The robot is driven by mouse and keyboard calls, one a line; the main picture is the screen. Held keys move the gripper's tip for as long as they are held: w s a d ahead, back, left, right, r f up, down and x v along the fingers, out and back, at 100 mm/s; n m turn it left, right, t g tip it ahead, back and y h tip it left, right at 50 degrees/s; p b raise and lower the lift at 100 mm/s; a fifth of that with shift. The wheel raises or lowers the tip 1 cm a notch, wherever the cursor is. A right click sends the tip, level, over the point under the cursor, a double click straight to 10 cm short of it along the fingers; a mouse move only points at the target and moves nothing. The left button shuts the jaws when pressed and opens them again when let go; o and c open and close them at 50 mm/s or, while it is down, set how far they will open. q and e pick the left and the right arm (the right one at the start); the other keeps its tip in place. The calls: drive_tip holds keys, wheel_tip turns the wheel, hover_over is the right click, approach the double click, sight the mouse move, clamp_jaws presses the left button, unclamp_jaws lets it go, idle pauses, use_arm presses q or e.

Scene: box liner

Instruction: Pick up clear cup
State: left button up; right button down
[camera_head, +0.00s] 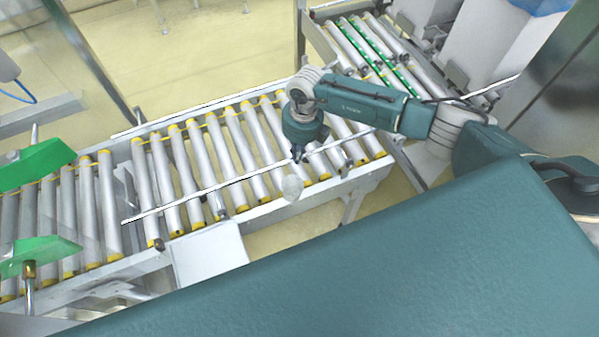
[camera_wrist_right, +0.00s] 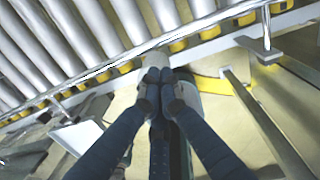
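The clear cup (camera_head: 291,187) is a small, pale, translucent shape in the head view, at the near edge of the roller conveyor. My right gripper (camera_head: 298,160) is just above and beside it, pointing down. In the right wrist view my right gripper's fingertips (camera_wrist_right: 158,76) are close together, with a pale, rounded surface right at them. The gripper looks shut on the cup's wall, but the contact is small and partly hidden by the fingers. The cup shows no support of its own under it. My left gripper is in neither view.
The roller conveyor (camera_head: 205,165) runs across the middle, with a thin guide rail (camera_head: 190,202) along its near side close to the gripper. A second roller section (camera_head: 350,45) stands at the back. Green panels (camera_head: 35,163) stand at the left. A white plate (camera_head: 208,255) lies at the near side.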

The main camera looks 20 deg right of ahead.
drive_tip(key=c, duration=2.4)
unclamp_jaws()
drive_tip(key=o, duration=0.4)
drive_tip(key=shift+b, duration=0.3)
drive_tip(key=o, duration=0.9)
drive_tip(key=a+b, duration=0.1)
drive_tip(key=b, duration=0.1)
drive_tip(key=n+b, duration=0.1)
drive_tip(key=b, duration=0.1)
drive_tip(key=shift+s+a+r, duration=0.15)
drive_tip(key=shift+a, duration=0.2)
drive_tip(key=o, duration=0.5)
drive_tip(key=s+b, duration=0.1)
drive_tip(key=s+a+r+n+b, duration=0.1)
drive_tip(key=b, duration=0.1)
drive_tip(key=s+n+b, duration=0.1)
drive_tip(key=shift+s+a+r+h+b, duration=0.2)
drive_tip(key=shift+r+h+b, duration=0.1)
drive_tip(key=shift+r+b, duration=0.1)
drive_tip(key=p, duration=0.3)
approach(292, 183)
drive_tip(key=shift+s+a+f, duration=0.4)
drive_tip(key=shift+s+f, duration=0.4)
drive_tip(key=shift+f, duration=0.05)
drive_tip(key=shift+s+a+f, duration=0.35)
drive_tip(key=shift+s+f, duration=0.45)
drive_tip(key=shift+f, duration=0.05)
